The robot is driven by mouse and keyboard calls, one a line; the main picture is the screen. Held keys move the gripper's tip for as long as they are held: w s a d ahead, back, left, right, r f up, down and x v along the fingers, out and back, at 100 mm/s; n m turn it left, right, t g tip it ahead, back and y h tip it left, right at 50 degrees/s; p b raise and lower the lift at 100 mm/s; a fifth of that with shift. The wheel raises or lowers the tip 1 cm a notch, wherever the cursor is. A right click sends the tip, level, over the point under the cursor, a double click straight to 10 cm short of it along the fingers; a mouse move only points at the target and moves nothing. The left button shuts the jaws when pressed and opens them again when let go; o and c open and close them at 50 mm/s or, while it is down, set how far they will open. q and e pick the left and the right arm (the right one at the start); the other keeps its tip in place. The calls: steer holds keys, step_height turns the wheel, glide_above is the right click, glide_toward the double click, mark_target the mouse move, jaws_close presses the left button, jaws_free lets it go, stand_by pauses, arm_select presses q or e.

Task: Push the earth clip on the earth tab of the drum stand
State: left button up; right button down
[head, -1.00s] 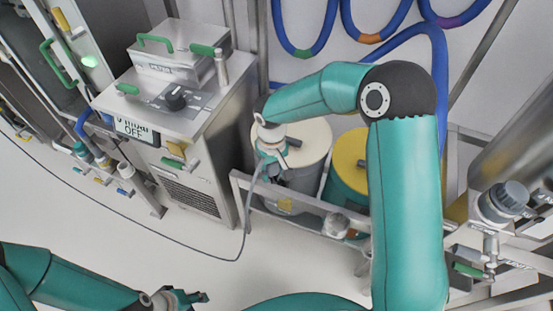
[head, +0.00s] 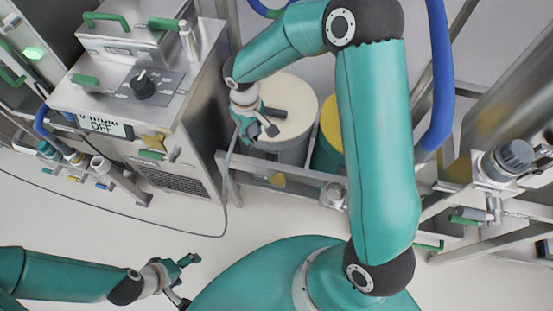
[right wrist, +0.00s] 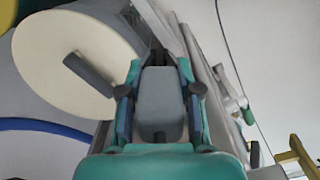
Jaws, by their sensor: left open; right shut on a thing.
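My right gripper (head: 246,130) is shut on the earth clip, a grey block (right wrist: 162,100) between its fingers in the right wrist view. A grey cable (head: 229,175) hangs from the clip and runs left across the floor. The gripper is above the front rail of the drum stand (head: 312,188), beside the cream-lidded drum (head: 288,88). My left gripper (head: 186,278) is open and empty at the lower left, well away from the stand.
A steel vacuum cart (head: 185,95) with a display reading OFF stands left of the drums. A yellow-topped drum (head: 330,125) is partly hidden behind my right arm. Valve fittings (head: 507,160) stand at the right. The floor in front is clear apart from the cable.

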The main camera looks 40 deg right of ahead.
steer(key=s+d+f+n+b, duration=0.2)
steer(key=s+d+f+n, duration=0.1)
steer(key=s+f+n, duration=0.4)
steer(key=b, duration=0.4)
glide_above(279, 178)
steer(key=shift+m, duration=0.3)
step_height(279, 178, down, 4)
steer(key=shift+f, duration=0.2)
steer(key=shift+r, duration=0.55)
steer(key=shift+f, duration=0.15)
steer(key=shift+f+b, duration=1.45)
steer(key=shift+b, duration=0.25)
steer(key=shift+f+b, duration=1.15)
steer(key=shift+b, duration=0.05)
